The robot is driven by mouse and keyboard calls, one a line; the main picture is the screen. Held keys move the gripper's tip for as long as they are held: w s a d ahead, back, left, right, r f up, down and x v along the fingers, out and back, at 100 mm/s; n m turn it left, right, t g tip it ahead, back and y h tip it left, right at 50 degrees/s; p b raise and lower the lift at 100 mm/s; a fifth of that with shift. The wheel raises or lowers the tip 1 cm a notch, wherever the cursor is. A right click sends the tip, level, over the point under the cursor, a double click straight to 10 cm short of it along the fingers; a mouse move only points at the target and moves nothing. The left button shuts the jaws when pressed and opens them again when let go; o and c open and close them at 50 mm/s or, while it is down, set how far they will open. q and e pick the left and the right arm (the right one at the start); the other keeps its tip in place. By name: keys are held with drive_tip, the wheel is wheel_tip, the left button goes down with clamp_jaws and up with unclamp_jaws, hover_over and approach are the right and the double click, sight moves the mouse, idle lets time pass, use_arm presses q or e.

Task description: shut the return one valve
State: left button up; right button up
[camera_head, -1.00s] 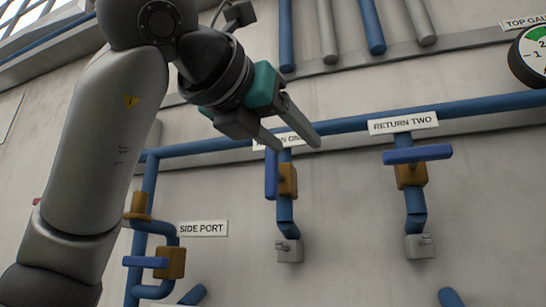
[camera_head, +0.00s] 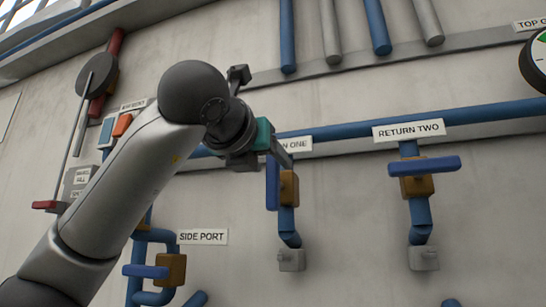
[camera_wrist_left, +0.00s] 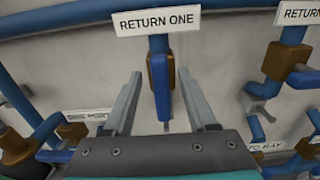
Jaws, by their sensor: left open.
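The return one valve has a blue handle (camera_head: 272,183) on a brass body (camera_head: 289,189). The handle stands upright, in line with its pipe. Its label is partly hidden by my left gripper (camera_head: 283,160), which is close to the top of the valve in the head view. In the left wrist view the RETURN ONE label (camera_wrist_left: 157,22) is fully readable. There the blue handle (camera_wrist_left: 161,88) shows between the two open fingers of my left gripper (camera_wrist_left: 158,76), with gaps on both sides. I see no grip on it. My right gripper is not in view.
The return two valve (camera_head: 424,166), its handle crosswise, is to the right. The SIDE PORT valve (camera_head: 146,271) is lower left. A blue pipe (camera_head: 345,130) runs across above the valves. A gauge (camera_head: 536,62) is at the right edge.

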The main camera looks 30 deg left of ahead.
use_arm(q)
drive_tip(key=shift+p+x, duration=0.35)
drive_tip(key=shift+x, duration=1)
drive_tip(key=shift+c, duration=0.4)
clamp_jaws()
